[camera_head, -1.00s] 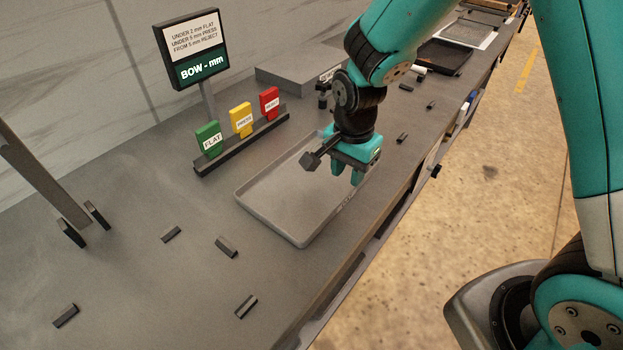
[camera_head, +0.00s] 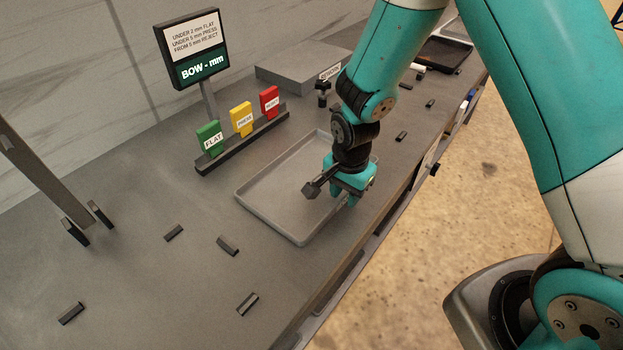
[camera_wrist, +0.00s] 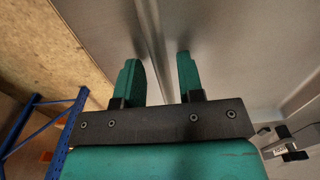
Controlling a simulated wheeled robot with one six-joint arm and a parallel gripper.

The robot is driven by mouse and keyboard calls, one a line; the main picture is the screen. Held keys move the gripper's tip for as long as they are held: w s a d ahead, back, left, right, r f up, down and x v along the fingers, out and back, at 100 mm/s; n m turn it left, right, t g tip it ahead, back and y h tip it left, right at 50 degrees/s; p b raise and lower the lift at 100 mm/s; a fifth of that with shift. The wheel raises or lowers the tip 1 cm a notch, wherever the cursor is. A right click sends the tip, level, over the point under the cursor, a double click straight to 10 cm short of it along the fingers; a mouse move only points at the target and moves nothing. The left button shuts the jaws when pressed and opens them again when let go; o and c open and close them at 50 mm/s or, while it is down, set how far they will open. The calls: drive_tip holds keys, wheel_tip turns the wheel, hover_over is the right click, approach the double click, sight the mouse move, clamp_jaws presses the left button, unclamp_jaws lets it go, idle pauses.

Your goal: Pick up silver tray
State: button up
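The silver tray (camera_head: 275,205) is a shallow grey rectangular tray with a low raised rim, lying flat on the grey bench. My gripper (camera_head: 343,203) is lowered at the tray's right-hand long side, the side nearer the bench's front edge. In the wrist view, the two teal fingers (camera_wrist: 158,62) stand apart, with the tray's rim (camera_wrist: 155,45) running between them. Gaps show beside the rim, so the gripper looks open around it. The tray's inside (camera_wrist: 235,45) lies right of the fingers. The arm hides the tray's far right corner.
Green, yellow and red tags (camera_head: 242,120) stand in a black rack behind the tray, below a sign reading BOW - mm (camera_head: 192,50). A grey box (camera_head: 300,68) stands farther back. Several small dark blocks (camera_head: 228,246) lie on the bench left and front. A dark tray lies at the far end.

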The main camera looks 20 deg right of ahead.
drive_tip(key=shift+f, duration=0.25)
idle(0.3)
clamp_jaws()
